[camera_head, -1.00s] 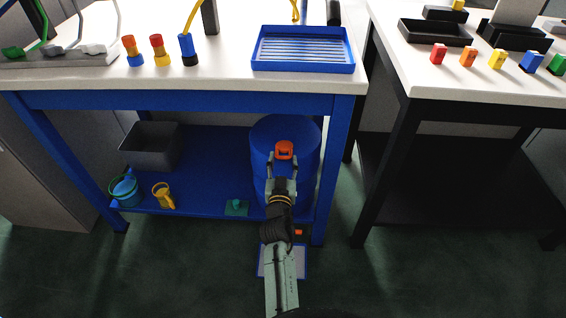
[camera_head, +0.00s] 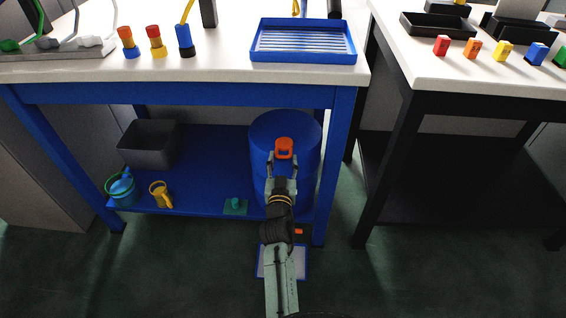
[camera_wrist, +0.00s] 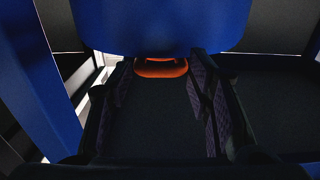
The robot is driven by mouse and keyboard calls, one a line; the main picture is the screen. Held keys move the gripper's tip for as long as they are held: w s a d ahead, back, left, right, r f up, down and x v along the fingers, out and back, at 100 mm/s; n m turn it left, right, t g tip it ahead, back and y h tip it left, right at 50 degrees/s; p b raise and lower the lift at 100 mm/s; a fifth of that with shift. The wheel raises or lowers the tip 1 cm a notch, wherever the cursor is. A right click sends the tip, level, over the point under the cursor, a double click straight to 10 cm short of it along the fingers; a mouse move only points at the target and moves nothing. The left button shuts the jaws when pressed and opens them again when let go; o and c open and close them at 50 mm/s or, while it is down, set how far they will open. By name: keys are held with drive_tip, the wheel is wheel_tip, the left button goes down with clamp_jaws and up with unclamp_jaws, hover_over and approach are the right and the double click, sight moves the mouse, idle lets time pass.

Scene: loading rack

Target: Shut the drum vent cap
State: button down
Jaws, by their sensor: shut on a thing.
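The blue drum (camera_head: 262,135) stands upright on the lower shelf of the blue bench, near its right leg. The orange vent cap (camera_head: 284,144) shows at the drum's front upper side; whether it is open or seated I cannot tell. My gripper (camera_head: 283,161) reaches up from the front, with its fingers on either side of the cap's lower part, and is shut on it. In the wrist view the cap (camera_wrist: 160,70) lies beyond the dark fingers, against the drum (camera_wrist: 160,25); the contact itself is too dark to see.
A grey bin (camera_head: 149,143), a teal bucket (camera_head: 121,190), a yellow mug (camera_head: 160,193) and a small green block (camera_head: 235,205) are on the shelf left of the drum. The bench's right leg (camera_head: 331,170) stands close beside the drum. The benchtop edge (camera_head: 180,76) overhangs the shelf.

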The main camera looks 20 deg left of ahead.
drive_tip(key=c, duration=0.8)
unclamp_jaws()
drive_tip(key=shift+a+f, duration=0.15)
drive_tip(key=shift+f, duration=0.25)
drive_tip(key=shift+r, duration=0.1)
drive_tip(key=shift+r, duration=0.15)
wheel_tip(320, 180, up, 10)
drive_tip(key=shift+s+f, duration=0.1)
drive_tip(key=shift+f, duration=0.1)
